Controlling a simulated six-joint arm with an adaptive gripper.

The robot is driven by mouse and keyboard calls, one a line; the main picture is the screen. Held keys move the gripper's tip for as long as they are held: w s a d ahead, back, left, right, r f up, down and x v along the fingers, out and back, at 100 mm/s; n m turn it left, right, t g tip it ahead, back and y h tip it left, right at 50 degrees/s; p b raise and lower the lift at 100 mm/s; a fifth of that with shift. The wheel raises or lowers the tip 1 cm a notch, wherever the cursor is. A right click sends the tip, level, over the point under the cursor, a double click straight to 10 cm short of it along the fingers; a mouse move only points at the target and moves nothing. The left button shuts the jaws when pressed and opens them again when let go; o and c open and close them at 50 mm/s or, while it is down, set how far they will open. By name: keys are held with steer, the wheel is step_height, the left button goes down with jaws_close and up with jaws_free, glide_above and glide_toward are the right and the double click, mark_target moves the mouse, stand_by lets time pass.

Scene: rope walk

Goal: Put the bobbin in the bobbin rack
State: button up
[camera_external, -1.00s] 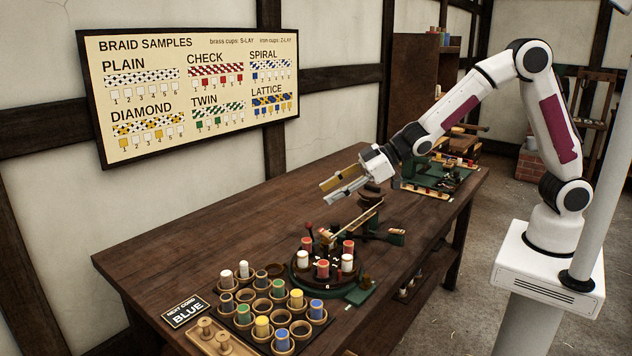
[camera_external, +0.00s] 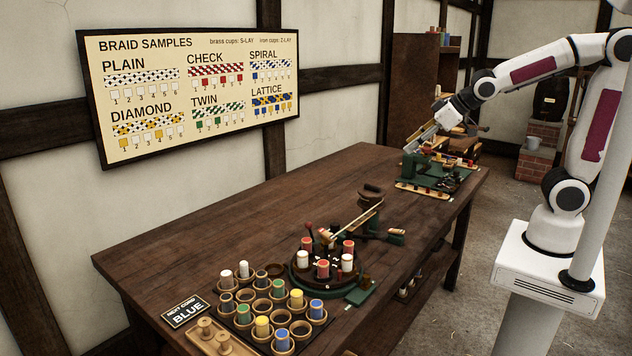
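Several bobbins with white, green, yellow and blue thread stand in a block of round cups (camera_external: 263,306) at the near end of the table. More red and white bobbins (camera_external: 323,268) stand on the round braiding stand. At the far end, a light wooden strip (camera_external: 422,191) holds small dark and coloured pieces, and another row (camera_external: 458,162) lies behind it; I cannot tell which is the bobbin rack. My gripper (camera_external: 411,149) is angled down to the left, over or beside a green device (camera_external: 414,165) on a green mat. Its fingertips are small here, and any bobbin between them is not discernible.
A braid arm (camera_external: 356,221) and dark post rise mid-table. The table's left and middle (camera_external: 250,215) are bare. A dark cabinet (camera_external: 420,75) stands behind.

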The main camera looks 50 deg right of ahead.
steer(key=s+d+m+g, duration=0.1)
steer(key=s+d, duration=0.2)
steer(key=s, duration=0.4)
steer(key=s+d+f+m+g, duration=0.1)
steer(key=s+d, duration=0.2)
steer(key=s, duration=0.4)
steer(key=s+d+f+m+g+h, duration=0.1)
steer(key=s+d+m, duration=0.1)
steer(key=s, duration=0.6)
steer(key=shift+d+f, duration=0.2)
steer(key=shift+d, duration=0.25)
